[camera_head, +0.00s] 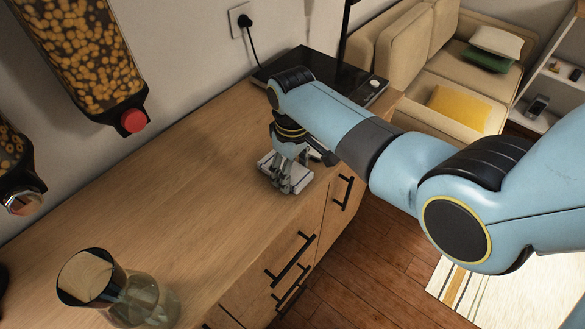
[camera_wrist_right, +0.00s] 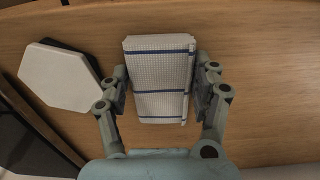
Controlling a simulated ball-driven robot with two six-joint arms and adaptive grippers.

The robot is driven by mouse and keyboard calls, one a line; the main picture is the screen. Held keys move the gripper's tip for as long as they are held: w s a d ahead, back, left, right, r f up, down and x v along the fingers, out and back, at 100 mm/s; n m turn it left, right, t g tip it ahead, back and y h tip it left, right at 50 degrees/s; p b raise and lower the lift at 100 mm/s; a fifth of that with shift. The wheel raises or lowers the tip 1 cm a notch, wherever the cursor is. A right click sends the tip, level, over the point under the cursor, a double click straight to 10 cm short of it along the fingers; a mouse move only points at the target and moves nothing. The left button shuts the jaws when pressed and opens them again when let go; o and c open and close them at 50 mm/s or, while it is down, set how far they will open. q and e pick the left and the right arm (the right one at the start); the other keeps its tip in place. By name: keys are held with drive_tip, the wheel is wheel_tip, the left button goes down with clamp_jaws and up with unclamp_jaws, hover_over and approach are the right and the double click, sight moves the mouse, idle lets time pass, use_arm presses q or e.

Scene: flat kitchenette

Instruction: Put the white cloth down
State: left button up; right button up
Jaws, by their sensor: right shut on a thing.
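The white cloth (camera_wrist_right: 158,78) is a folded, waffle-textured piece with dark blue stripes. In the right wrist view it sits between the two fingers of my right gripper (camera_wrist_right: 160,95), which are shut on its sides. In the head view the cloth (camera_head: 300,181) shows at my right gripper (camera_head: 287,180), low over the wooden counter (camera_head: 180,170) near its front edge. I cannot tell whether the cloth touches the counter. My left gripper is not in view.
A glass carafe (camera_head: 145,300) stands at the counter's near left. A black cooktop-like slab (camera_head: 300,62) lies at the far end. Food dispensers (camera_head: 85,50) hang on the wall. A white hexagonal object (camera_wrist_right: 58,76) lies beside the cloth. The middle of the counter is clear.

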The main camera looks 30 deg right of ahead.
sight(293, 171)
drive_tip(key=o, duration=1)
drive_tip(key=shift+f, duration=0.1)
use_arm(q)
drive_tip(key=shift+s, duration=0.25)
use_arm(e)
drive_tip(key=shift+r, duration=0.3)
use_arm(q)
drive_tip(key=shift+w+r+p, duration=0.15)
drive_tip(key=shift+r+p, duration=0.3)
use_arm(e)
wheel_tip(293, 171, up, 12)
drive_tip(key=shift+f, duration=0.15)
